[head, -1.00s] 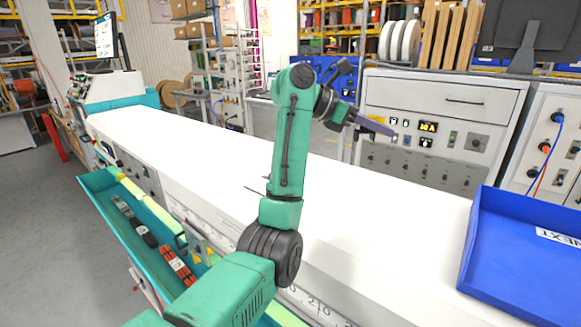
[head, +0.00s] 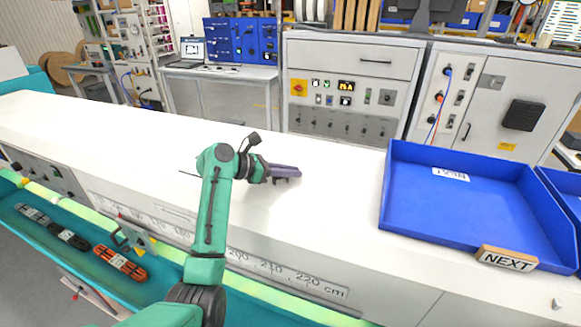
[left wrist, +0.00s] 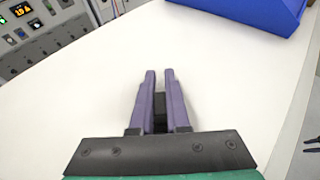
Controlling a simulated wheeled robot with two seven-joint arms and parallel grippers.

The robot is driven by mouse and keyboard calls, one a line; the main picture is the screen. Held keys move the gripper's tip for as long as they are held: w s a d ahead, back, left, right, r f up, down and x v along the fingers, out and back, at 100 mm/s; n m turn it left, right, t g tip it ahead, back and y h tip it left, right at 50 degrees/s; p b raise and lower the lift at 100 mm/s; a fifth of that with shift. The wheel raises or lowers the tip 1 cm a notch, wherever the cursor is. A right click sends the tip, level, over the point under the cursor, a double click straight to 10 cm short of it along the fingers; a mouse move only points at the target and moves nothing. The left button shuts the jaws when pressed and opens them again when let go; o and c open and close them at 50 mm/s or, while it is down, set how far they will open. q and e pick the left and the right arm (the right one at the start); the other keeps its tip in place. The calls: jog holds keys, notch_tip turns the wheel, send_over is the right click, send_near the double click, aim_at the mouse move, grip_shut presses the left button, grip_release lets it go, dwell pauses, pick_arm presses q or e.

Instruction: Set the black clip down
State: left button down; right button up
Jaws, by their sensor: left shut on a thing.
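My left gripper (head: 299,172) has purple fingers and is over the white worktop, left of the blue tray. In the left wrist view my left gripper (left wrist: 160,73) is shut on the black clip (left wrist: 160,112), a small dark piece low between the fingers. Most of the clip is hidden by the fingers. In the head view the clip is too small and covered to make out clearly. The gap between clip and worktop is hard to judge. My right gripper does not show.
The white worktop (head: 130,130) is clear around the gripper. A blue tray (head: 440,205) with a NEXT sign (head: 507,259) stands to the right. A teal trough (head: 75,262) along the front holds dark and orange cable bundles. A control cabinet (head: 345,85) stands behind.

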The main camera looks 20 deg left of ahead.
pick_arm(q)
jog(key=shift+w+d, duration=0.1)
jog(key=shift+w, duration=0.05)
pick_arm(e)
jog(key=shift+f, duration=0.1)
pick_arm(q)
jog(key=c, duration=0.9)
grip_release()
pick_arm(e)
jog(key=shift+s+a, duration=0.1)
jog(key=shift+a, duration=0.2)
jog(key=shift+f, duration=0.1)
pick_arm(q)
jog(key=b+v, duration=0.3)
jog(key=v, duration=0.2)
jog(key=shift+f, duration=0.15)
jog(key=v, duration=0.2)
jog(key=b+v, duration=0.1)
jog(key=v, duration=0.2)
jog(key=b+v, duration=0.1)
jog(key=v, duration=0.1)
jog(key=shift+r, duration=0.3)
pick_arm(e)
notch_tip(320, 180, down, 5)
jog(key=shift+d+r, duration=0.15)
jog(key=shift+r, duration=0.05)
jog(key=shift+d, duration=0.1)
